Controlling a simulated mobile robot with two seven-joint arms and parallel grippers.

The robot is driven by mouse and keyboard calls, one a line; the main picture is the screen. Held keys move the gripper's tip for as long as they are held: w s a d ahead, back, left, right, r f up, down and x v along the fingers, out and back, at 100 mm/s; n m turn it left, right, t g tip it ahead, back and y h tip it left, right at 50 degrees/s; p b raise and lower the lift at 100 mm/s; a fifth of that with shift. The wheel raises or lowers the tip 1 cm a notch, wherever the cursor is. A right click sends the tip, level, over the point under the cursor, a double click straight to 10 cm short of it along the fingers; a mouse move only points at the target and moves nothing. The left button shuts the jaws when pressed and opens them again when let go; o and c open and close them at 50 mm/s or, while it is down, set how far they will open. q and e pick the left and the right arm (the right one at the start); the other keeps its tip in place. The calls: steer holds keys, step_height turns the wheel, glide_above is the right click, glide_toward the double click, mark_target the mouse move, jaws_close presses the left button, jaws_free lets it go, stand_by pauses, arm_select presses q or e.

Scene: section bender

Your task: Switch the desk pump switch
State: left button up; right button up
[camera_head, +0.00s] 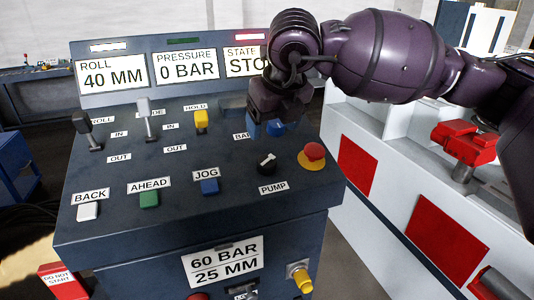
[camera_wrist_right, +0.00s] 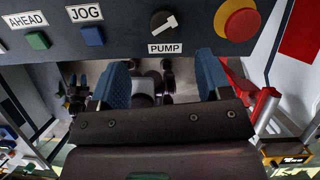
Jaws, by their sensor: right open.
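The pump switch is a black rotary knob (camera_head: 267,162) with a white pointer, above the PUMP label (camera_head: 273,188) on the sloped dark desk panel. It also shows at the top middle of the right wrist view (camera_wrist_right: 163,22), its pointer angled up and right. My right gripper (camera_head: 265,128) is over the panel behind the knob, with blue fingertips. In the right wrist view its two fingers (camera_wrist_right: 162,78) stand apart with nothing between them, and the knob lies beyond their tips, apparently untouched. The gripper hides part of the panel and the state display. My left gripper is not in view.
A red mushroom button (camera_head: 314,151) on a yellow base sits right of the knob. The blue JOG button (camera_head: 209,187) is to its left. Levers (camera_head: 149,125) and a yellow HOLD switch (camera_head: 200,120) stand up farther back. The displays read 40 MM and 0 BAR.

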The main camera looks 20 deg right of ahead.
mark_target(267, 160)
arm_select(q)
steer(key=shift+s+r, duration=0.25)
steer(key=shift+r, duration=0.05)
arm_select(e)
steer(key=shift+m, duration=0.4)
steer(key=x, duration=1)
steer(key=shift+s+d+f, duration=0.15)
steer(key=shift+d+f, duration=0.05)
steer(key=shift+f, duration=0.2)
steer(key=c, duration=0.8)
steer(key=shift+c, duration=0.6)
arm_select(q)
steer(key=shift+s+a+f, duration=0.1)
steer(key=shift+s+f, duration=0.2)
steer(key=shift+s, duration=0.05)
